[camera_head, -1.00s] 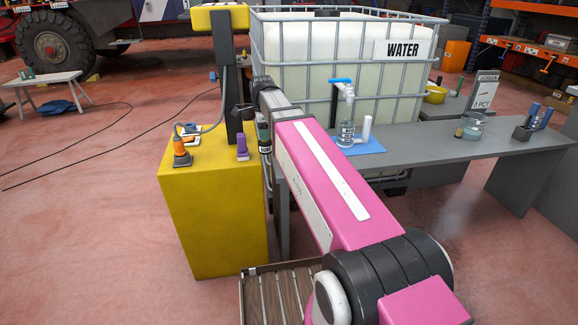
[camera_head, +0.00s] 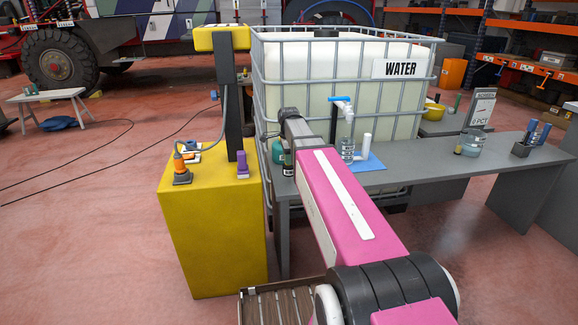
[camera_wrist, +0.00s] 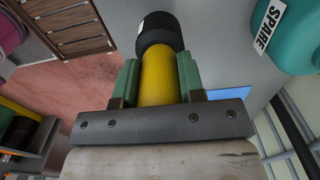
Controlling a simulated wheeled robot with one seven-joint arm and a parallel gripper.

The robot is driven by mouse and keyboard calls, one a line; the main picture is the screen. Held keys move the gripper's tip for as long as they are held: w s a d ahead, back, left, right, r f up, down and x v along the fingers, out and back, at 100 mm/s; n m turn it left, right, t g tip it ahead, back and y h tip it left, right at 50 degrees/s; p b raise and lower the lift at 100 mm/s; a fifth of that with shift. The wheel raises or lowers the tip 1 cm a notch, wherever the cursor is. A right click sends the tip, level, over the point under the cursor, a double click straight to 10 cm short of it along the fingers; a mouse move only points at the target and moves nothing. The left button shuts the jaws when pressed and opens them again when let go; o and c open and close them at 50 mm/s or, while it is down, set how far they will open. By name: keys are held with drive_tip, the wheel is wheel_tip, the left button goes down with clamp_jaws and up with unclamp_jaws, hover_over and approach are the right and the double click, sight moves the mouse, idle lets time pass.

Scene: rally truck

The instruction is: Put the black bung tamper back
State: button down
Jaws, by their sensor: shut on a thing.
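The black bung tamper (camera_wrist: 160,33) shows in the wrist view as a dark cylindrical head with a white mark on a yellow handle. My gripper (camera_wrist: 158,78) is shut on the yellow handle, its green finger pads on either side. The black head points away from my palm, over a grey surface; I cannot tell whether it touches that surface. In the head view my pink arm reaches over the left end of the grey bench (camera_head: 430,162), and the gripper and tamper cannot be made out clearly there.
A teal container labelled SPARE (camera_wrist: 292,35) stands close to the tamper's right. A yellow cabinet (camera_head: 212,235) is left of the bench. The caged water tank (camera_head: 345,75) stands behind. A blue mat (camera_head: 372,163) carries bottles. A slatted wooden piece (camera_head: 285,305) lies low in front.

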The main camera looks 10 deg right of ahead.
drive_tip(key=shift+d+f, duration=0.1)
drive_tip(key=shift+f, duration=1.75)
drive_tip(key=shift+f, duration=0.15)
drive_tip(key=c, duration=0.7)
unclamp_jaws()
